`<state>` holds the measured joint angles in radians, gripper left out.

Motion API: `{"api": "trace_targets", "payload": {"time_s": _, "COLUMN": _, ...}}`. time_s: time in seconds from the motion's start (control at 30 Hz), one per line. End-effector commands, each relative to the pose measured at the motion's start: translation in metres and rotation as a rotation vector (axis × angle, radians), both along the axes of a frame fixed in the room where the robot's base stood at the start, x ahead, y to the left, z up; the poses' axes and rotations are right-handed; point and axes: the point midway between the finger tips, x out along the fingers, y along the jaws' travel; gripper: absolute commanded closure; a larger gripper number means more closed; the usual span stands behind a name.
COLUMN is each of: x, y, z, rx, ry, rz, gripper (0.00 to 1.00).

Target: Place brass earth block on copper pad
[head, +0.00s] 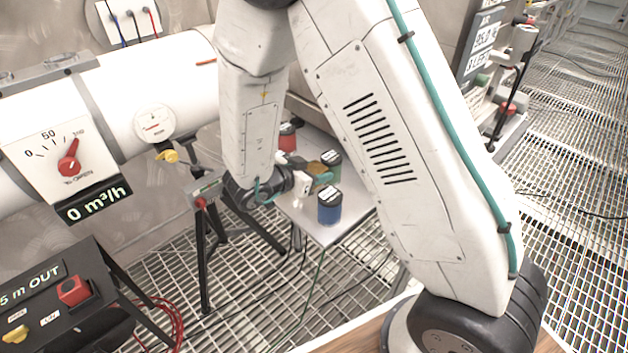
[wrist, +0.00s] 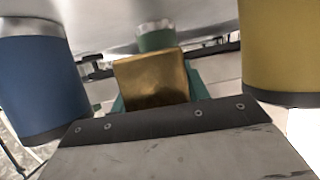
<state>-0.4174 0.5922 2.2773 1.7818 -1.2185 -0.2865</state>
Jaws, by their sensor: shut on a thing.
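The brass earth block (wrist: 152,80) is a plain gold-coloured block in the middle of the wrist view. My gripper (wrist: 158,92) is shut on it, with teal fingers showing at its left and right sides. In the head view my gripper (head: 318,179) is low over the small grey table, among the coloured canisters. The block cannot be made out clearly there. I cannot pick out the copper pad in either view.
A blue canister (head: 329,206), a green canister (head: 331,161) and a red canister (head: 287,138) stand on the grey table (head: 328,233). In the wrist view, the blue canister (wrist: 40,85) is left and a yellow canister (wrist: 282,50) right. A tripod (head: 203,250) stands left of the table.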

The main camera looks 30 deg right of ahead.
Motion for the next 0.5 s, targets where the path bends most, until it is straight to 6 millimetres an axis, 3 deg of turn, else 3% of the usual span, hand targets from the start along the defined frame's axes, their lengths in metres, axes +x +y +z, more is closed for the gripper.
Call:
{"api": "trace_targets", "payload": {"time_s": 0.2, "x": 0.0, "y": 0.001, "z": -0.032, "rx": -0.002, "ry": 0.003, "rz": 0.002, "gripper": 0.92}}
{"api": "trace_targets", "payload": {"time_s": 0.5, "x": 0.0, "y": 0.001, "z": -0.036, "rx": -0.001, "ry": -0.001, "rz": 0.002, "gripper": 0.92}}
